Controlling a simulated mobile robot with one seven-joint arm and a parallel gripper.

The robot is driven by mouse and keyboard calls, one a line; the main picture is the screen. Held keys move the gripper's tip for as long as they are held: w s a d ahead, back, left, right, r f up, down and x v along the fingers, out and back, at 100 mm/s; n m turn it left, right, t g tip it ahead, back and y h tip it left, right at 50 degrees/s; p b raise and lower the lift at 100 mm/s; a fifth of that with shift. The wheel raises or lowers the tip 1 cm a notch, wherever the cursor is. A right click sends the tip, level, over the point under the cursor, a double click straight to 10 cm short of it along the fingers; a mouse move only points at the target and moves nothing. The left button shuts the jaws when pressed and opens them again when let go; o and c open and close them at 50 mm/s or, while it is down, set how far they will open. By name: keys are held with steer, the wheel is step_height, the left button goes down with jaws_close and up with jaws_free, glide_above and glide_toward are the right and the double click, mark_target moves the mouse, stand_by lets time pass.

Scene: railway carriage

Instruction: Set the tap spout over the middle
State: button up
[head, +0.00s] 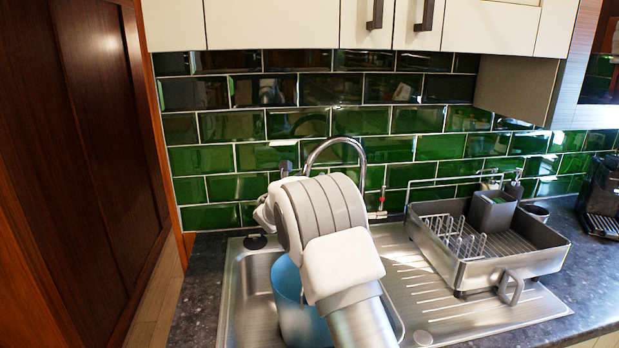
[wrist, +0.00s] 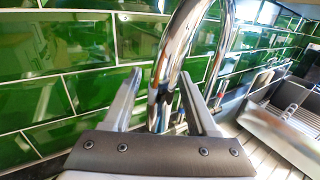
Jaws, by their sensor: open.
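The chrome tap spout (head: 338,140) rises in a high arch behind the sink (head: 232,292), against the tiled wall. In the wrist view, the tap spout (wrist: 178,50) stands large and close, coming down between the fingers of my gripper (wrist: 159,78). The gripper is open, with one finger on each side of the spout. I cannot tell whether either finger touches it. In the head view my arm hides the gripper, the tap's lower part and some of the sink. A blue tub (head: 288,285) sits in the sink bowl, partly behind my arm.
A metal dish rack (head: 520,262) with a grey cutlery holder (head: 491,212) stands on the drainer to the right. Green tiles (head: 300,124) are close behind the tap. Wall cabinets (head: 270,25) hang above. A dark wooden panel (head: 85,150) stands at the left.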

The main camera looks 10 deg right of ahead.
jaws_close()
stand_by(1.4)
